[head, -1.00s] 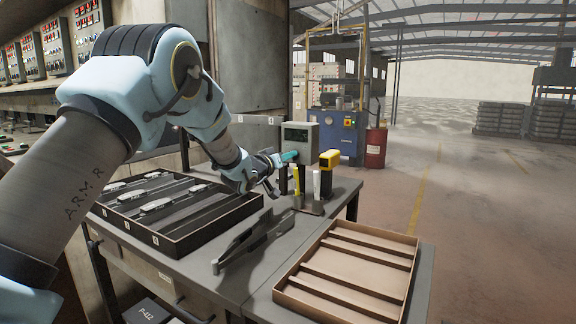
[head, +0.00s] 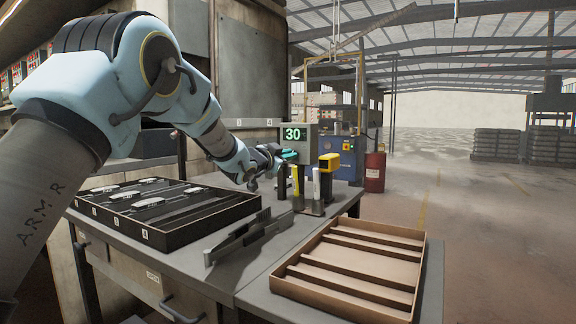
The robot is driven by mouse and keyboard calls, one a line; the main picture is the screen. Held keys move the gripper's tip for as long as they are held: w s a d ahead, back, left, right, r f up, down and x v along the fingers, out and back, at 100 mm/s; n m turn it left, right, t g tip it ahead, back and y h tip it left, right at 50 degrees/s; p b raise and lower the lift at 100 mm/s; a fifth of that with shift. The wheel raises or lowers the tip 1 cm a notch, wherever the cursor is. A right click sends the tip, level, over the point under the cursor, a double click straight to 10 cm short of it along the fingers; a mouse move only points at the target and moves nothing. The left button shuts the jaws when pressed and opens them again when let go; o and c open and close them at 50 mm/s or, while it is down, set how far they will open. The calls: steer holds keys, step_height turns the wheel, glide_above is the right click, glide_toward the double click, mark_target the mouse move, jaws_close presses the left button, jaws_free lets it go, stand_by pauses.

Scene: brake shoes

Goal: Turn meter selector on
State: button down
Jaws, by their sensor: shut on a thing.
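The meter is a grey box (head: 313,142) at the back of the table, and its lit display (head: 294,134) reads 30 in green. My gripper (head: 289,156) reaches in from the left to the lower front of the meter, with its teal fingertips against it. The fingers are shut on the meter selector, which they hide almost wholly.
Yellow and white markers and a yellow-and-black device (head: 328,166) stand close right of my gripper. A black compartment tray (head: 165,212) with brake parts lies left. A metal bracket (head: 246,238) and an empty brown tray (head: 352,266) are in front.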

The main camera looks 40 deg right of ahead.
steer(key=shift+f+m+b, duration=0.1)
steer(key=shift+m+b, duration=0.65)
steer(key=shift+m, duration=0.25)
steer(key=c, duration=0.9)
jaws_free()
steer(key=shift+c, duration=0.2)
steer(key=shift+s+a, duration=0.1)
steer(key=b+v, duration=0.1)
steer(key=v, duration=0.9)
steer(key=shift+a, duration=0.25)
steer(key=shift+a, duration=0.1)
